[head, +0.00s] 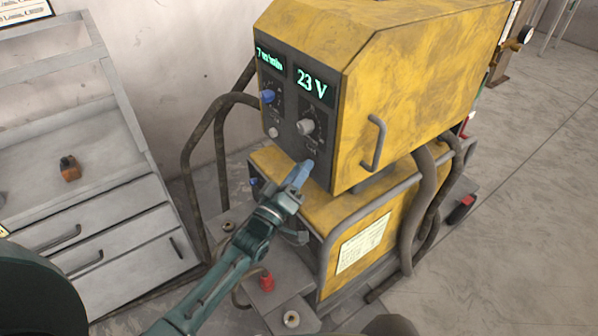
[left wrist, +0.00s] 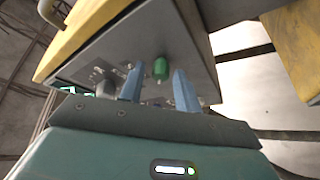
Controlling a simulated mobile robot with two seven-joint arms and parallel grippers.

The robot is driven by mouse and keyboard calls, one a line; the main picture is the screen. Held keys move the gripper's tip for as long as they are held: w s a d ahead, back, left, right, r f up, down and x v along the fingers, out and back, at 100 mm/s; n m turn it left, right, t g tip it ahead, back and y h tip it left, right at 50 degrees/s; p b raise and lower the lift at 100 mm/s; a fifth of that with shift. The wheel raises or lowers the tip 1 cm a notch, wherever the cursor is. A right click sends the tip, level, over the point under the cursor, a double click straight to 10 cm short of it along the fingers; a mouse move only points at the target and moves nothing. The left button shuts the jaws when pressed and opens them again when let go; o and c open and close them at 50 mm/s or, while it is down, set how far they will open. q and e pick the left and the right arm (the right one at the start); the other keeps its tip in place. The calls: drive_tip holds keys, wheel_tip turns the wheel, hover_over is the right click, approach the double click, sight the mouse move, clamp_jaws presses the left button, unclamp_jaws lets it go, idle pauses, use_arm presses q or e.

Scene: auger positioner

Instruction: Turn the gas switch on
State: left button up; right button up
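The yellow welding machine (head: 410,85) has a dark front panel (head: 325,140) with lit displays, a blue knob (head: 268,96), a light grey knob (head: 305,127) and a small pale knob (head: 273,132). My right gripper is not in view.
A yellow lower unit (head: 300,205) with a grey tube rail stands below the machine. Thick hoses (head: 425,190) hang at its right. A grey drawer cabinet (head: 90,215) holding an orange-brown block (head: 69,168) stands at left.

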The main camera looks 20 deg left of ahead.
use_arm(q)
clamp_jaws()
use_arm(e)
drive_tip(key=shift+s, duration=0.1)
